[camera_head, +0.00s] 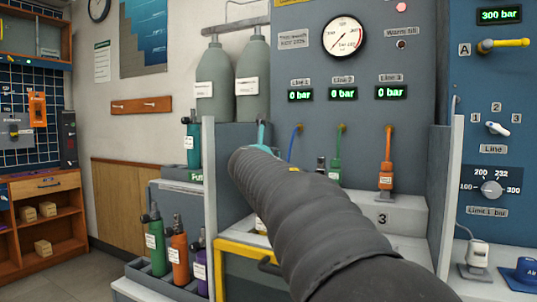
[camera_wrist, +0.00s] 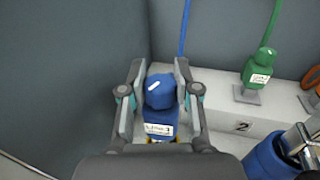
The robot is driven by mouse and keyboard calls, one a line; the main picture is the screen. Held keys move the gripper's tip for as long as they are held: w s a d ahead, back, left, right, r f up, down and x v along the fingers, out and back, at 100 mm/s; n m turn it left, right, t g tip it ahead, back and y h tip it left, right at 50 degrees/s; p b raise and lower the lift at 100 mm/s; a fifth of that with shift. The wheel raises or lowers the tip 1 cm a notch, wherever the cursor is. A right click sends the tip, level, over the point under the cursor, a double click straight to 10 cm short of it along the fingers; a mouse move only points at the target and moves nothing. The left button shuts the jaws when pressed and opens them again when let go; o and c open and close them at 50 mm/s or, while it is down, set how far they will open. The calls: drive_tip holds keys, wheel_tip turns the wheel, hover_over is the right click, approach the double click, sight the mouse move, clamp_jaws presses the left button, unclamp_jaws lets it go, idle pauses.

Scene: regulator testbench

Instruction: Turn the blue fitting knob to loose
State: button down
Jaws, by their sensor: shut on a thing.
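The blue fitting knob (camera_wrist: 160,92) is a faceted blue cap with a white mark on its top, in the middle of the wrist view. A blue body with a white label (camera_wrist: 158,130) sits just below it. My gripper (camera_wrist: 160,72) is shut on the knob, with one finger on each side. In the head view my dark arm hides the fitting and most of the gripper. A blue hose (camera_head: 294,144) shows just above the arm there. The label writing is too small to read surely.
A green fitting (camera_wrist: 259,68) stands to the right on the pale ledge marked 2. A blue cylinder with a metal top (camera_wrist: 270,160) is close at lower right. A grey wall (camera_wrist: 75,70) is at left. An orange fitting (camera_head: 386,172) stands farther right.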

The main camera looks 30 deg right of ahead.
drive_tip(key=n+t+y, duration=0.2)
drive_tip(key=n+y, duration=0.1)
drive_tip(key=y, duration=0.1)
drive_tip(key=shift+d+p, duration=0.15)
drive_tip(key=shift+p, duration=0.25)
drive_tip(key=shift+n+t+y, duration=0.6)
drive_tip(key=shift+n+y, duration=0.6)
drive_tip(key=shift+y, duration=0.7)
drive_tip(key=shift+p, duration=0.3)
drive_tip(key=c, duration=0.8)
unclamp_jaws()
drive_tip(key=s, duration=0.4)
drive_tip(key=s+a, duration=0.1)
drive_tip(key=s, duration=0.3)
drive_tip(key=s+a, duration=0.1)
drive_tip(key=s, duration=0.3)
drive_tip(key=shift+w, duration=0.1)
